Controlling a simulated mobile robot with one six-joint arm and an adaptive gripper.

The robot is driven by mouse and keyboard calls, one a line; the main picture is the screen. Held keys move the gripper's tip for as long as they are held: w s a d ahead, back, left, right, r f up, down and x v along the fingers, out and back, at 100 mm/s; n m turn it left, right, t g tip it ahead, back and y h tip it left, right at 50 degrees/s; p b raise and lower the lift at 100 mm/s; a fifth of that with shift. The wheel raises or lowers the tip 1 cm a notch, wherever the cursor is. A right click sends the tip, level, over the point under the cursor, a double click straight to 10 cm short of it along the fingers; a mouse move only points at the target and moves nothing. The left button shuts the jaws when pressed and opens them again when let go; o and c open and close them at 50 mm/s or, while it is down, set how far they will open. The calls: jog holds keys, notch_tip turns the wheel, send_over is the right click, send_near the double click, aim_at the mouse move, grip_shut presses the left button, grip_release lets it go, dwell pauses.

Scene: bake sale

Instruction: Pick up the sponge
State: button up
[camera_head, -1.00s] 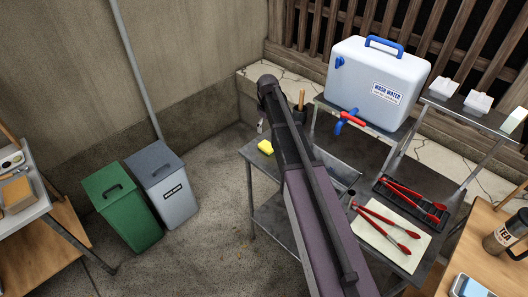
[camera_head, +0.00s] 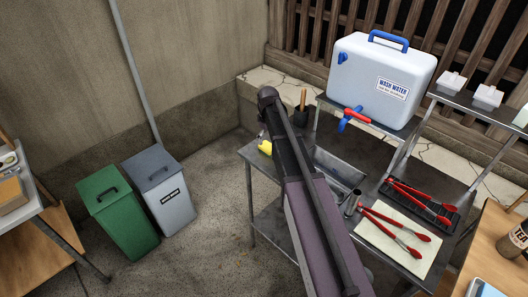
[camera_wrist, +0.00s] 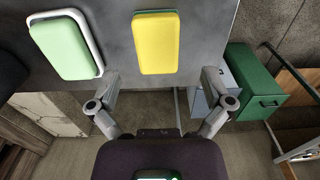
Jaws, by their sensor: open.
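The yellow sponge (camera_head: 265,147) lies near the left end of the grey metal wash table (camera_head: 340,157), partly covered by my arm in the head view. In the wrist view the sponge (camera_wrist: 156,42) lies flat on the grey surface, whole and in clear sight. My gripper (camera_wrist: 161,82) is open and empty, its fingers spread wider than the sponge, one to each side of its near end. The fingers do not touch it. In the head view my arm hides most of the gripper.
A light green block on a white holder (camera_wrist: 66,46) lies left of the sponge in the wrist view. A wash-water tank (camera_head: 380,80) stands behind. Red tongs (camera_head: 398,225) lie on the right. Green (camera_head: 120,213) and grey (camera_head: 160,190) bins stand on the floor left.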

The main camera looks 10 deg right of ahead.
aim_at(268, 146)
jog(key=shift+f, duration=0.15)
notch_tip(268, 146, down, 5)
jog(key=b, duration=0.5)
jog(key=shift+w, duration=0.1)
dwell(0.8)
jog(key=c, duration=0.8)
